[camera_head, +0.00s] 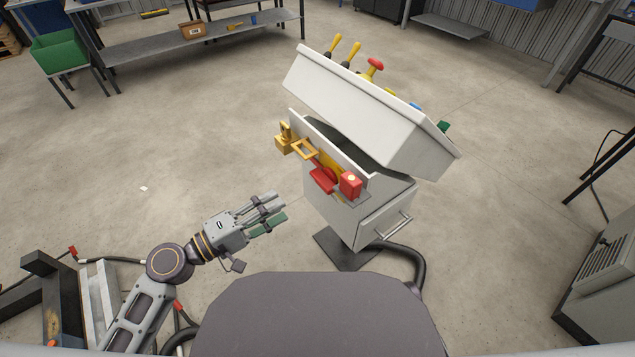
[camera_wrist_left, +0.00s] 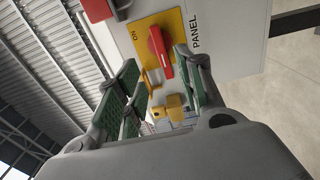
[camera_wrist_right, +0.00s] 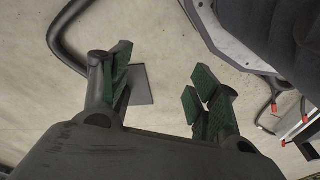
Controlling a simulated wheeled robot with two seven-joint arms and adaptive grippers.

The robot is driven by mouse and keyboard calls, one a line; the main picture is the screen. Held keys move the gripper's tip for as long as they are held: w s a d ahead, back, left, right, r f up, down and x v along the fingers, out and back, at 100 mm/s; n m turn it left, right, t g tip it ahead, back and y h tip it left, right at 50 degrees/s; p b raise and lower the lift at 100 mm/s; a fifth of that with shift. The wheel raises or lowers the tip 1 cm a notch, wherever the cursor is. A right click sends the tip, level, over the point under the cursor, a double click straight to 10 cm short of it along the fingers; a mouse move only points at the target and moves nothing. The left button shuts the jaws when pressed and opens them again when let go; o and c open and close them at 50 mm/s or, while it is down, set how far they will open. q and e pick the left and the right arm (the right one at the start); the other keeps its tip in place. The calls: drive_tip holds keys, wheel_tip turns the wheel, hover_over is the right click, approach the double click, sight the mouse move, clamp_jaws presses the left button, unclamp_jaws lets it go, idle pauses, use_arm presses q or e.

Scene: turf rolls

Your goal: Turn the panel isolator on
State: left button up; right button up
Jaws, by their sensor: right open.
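The panel isolator is a red handle (camera_head: 322,179) on a yellow plate, on the front of the grey-white console (camera_head: 340,205). In the left wrist view the red handle (camera_wrist_left: 160,52) lies ahead, between the finger lines; "ON" is printed on the yellow plate (camera_wrist_left: 141,27) left of it, and "PANEL" to the right. My left gripper (camera_head: 270,214) is open and empty, left of and apart from the console. A yellow padlock (camera_head: 284,143) and yellow hasp (camera_head: 304,150) sit left of the handle. My right gripper (camera_wrist_right: 162,85) is open and empty over the floor.
A red box with a pale button (camera_head: 350,184) sits right of the handle. The console's tilted top (camera_head: 370,110) carries levers and a red knob (camera_head: 375,66). A black hose (camera_head: 412,258) runs from its foot.

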sight(318, 184)
use_arm(q)
drive_tip(key=shift+p+x, duration=0.6)
drive_tip(key=shift+x, duration=2.95)
drive_tip(key=x, duration=0.4)
drive_tip(key=shift+p+x, duration=0.3)
drive_tip(key=shift+x, duration=0.45)
drive_tip(key=shift+w+d, duration=0.1)
use_arm(e)
drive_tip(key=shift+t, duration=0.3)
drive_tip(key=f, duration=0.2)
drive_tip(key=d+f, duration=0.1)
drive_tip(key=f, duration=0.2)
drive_tip(key=shift+d+f, duration=0.25)
drive_tip(key=shift+f, duration=0.15)
use_arm(q)
clamp_jaws()
use_arm(e)
drive_tip(key=shift+s+f, duration=0.15)
drive_tip(key=shift+s, duration=0.5)
